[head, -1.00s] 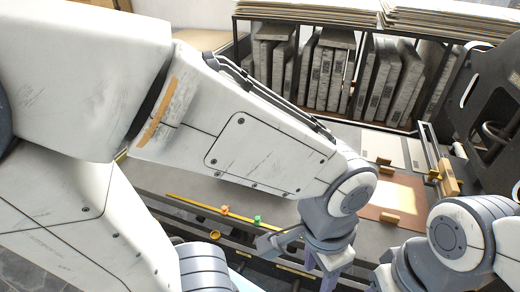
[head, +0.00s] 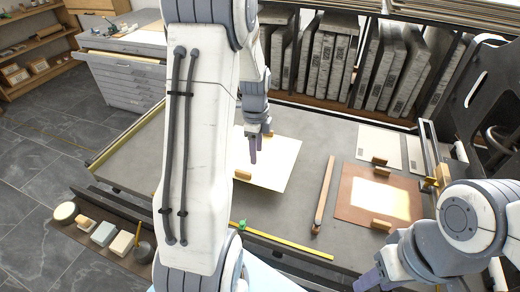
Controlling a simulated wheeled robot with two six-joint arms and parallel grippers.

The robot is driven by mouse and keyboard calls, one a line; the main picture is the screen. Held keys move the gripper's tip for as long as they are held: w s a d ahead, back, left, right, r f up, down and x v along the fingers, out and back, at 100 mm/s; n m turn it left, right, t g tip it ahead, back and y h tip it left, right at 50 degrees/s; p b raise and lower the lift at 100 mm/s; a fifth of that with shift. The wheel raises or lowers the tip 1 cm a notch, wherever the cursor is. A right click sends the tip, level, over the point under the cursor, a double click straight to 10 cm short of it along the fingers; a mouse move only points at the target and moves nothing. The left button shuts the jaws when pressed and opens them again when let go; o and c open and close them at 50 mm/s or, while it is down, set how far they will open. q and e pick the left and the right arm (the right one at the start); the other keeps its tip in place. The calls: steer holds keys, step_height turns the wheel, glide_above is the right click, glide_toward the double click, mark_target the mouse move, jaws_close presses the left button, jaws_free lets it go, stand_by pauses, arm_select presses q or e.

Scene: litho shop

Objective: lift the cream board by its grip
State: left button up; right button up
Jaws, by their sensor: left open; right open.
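A cream board (head: 279,166) lies flat on the grey bench, left of the middle in the head view. A small wooden grip (head: 243,175) stands at its near left edge. My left gripper (head: 252,158) points down over the board, open and empty, just behind that grip. I cannot tell whether its fingers touch the board. My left arm hides part of the board's left side. My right gripper (head: 370,277) is open at the bottom right, near the bench's front, away from the cream board and partly cut off by the frame.
A brown board (head: 350,207) with wooden grips lies to the right, a pale sheet (head: 380,144) behind it. A wooden stick (head: 325,190) lies between the boards. A rack of grey slabs (head: 325,70) borders the back. A front shelf (head: 85,238) holds small blocks.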

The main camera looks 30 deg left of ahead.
arm_select(q)
glide_above(243, 172)
steer(key=f, duration=0.2)
steer(key=shift+m, duration=0.5)
steer(key=f, duration=0.4)
steer(key=shift+s+f, duration=0.25)
steer(key=shift+s, duration=0.15)
steer(key=shift+w+f+p, duration=0.2)
steer(key=shift+f+p, duration=0.25)
steer(key=shift+f, duration=1.05)
steer(key=shift+w+f+p, duration=0.2)
steer(key=shift+f+p, duration=0.2)
steer(key=shift+f, duration=1.05)
jaws_close()
